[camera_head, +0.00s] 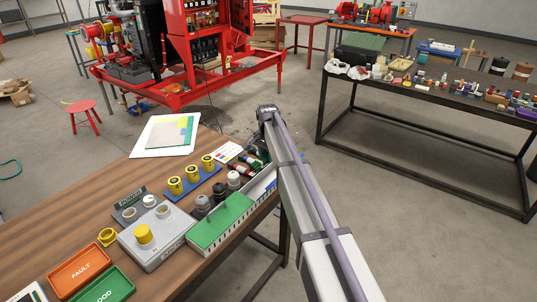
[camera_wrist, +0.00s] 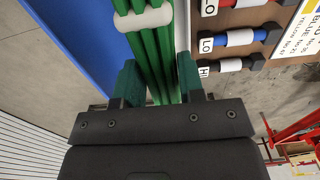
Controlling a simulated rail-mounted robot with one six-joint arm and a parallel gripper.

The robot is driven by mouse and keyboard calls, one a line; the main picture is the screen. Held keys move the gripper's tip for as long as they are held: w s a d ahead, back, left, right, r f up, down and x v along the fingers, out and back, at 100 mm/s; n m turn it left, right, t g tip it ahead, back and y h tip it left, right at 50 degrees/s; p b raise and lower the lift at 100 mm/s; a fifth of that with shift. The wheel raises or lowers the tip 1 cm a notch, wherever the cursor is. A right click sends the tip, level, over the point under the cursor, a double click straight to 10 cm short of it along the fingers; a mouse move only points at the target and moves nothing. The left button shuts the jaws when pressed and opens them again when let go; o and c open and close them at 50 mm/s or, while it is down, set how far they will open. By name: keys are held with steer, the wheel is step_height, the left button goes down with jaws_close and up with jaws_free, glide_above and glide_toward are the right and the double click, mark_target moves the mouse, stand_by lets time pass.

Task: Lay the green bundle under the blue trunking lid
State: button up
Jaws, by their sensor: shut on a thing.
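The green bundle (camera_wrist: 155,45) is several green strands bound by a white tie (camera_wrist: 144,18). My gripper (camera_wrist: 158,65) is shut on it in the wrist view, with one finger on each side. A long blue panel (camera_wrist: 75,35), which looks like the blue trunking lid, runs beside the bundle on the left of that view. Whether the bundle touches it cannot be told. In the head view my arm covers most of the gripper and bundle. A pale trunking (camera_head: 262,187) with a bluish face shows at the table's right edge, partly hidden by my arm.
Dark-ended parts labelled LO (camera_wrist: 236,38) and HI (camera_wrist: 228,65) lie close right of the bundle. A green-topped box (camera_head: 220,222), yellow-topped cylinders (camera_head: 192,173) and a grey box (camera_head: 152,240) crowd the wooden table. A fault tray (camera_head: 80,270) stands at front left.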

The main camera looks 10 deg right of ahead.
steer(key=shift+s+a, duration=0.2)
steer(key=shift+a, duration=0.05)
steer(key=shift+s+a+f+b, duration=0.15)
steer(key=shift+f+b, duration=0.1)
steer(key=shift+b, duration=0.1)
steer(key=b, duration=0.7)
glide_above(267, 185)
step_height(267, 185, down, 7)
steer(key=shift+s+a+f, duration=0.1)
steer(key=shift+f, duration=0.1)
steer(key=shift+f+b, duration=2.3)
steer(key=shift+b, duration=0.1)
